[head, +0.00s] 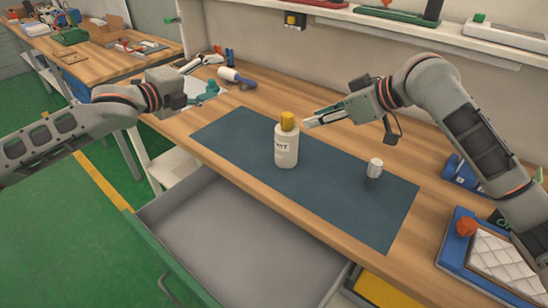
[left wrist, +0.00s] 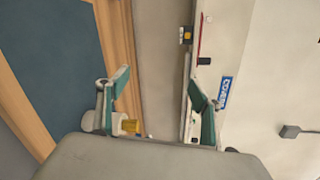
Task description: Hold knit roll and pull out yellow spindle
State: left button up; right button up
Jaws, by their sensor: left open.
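A pale, bottle-shaped roll (head: 286,152) with dark lettering stands upright on the blue-grey mat (head: 240,128). The yellow spindle (head: 288,120) sticks up out of its top. My left gripper (head: 208,80) is open and empty, to the left of the roll and apart from it. Its two teal-padded fingers stand wide apart in the left wrist view (left wrist: 160,95). A small yellow part shows behind one finger there; I cannot tell if it is the spindle. My right gripper (head: 308,122) points left, with its tips just right of the spindle; contact and finger gap are unclear.
A small whitish cylinder (head: 375,167) stands right on the mat. An open grey drawer (head: 235,235) juts out in front. A blue tray (head: 452,255) with a white quilted piece lies at lower right. A shelf (head: 350,15) runs along the back.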

pick_arm(q)
jog(key=s+d+r+m+h, duration=0.2)
jog(key=d+r+m, duration=0.1)
jog(key=d+r, duration=0.3)
jog(key=m+g+y, duration=0.1)
jog(key=m+y, duration=0.4)
jog(key=m, duration=0.6)
send_near(286, 151)
jog(key=w+f, duration=0.1)
jog(key=w, duration=0.2)
jog(key=w+f, duration=0.1)
jog(key=w, duration=0.1)
jog(key=shift+w+d+f, duration=0.1)
jog(key=shift+d+f, duration=0.2)
jog(key=shift+d, duration=0.05)
jog(key=shift+d+f, duration=0.1)
jog(key=shift+f, duration=0.1)
jog(key=shift+g, duration=0.3)
jog(key=shift+x, duration=3.8)
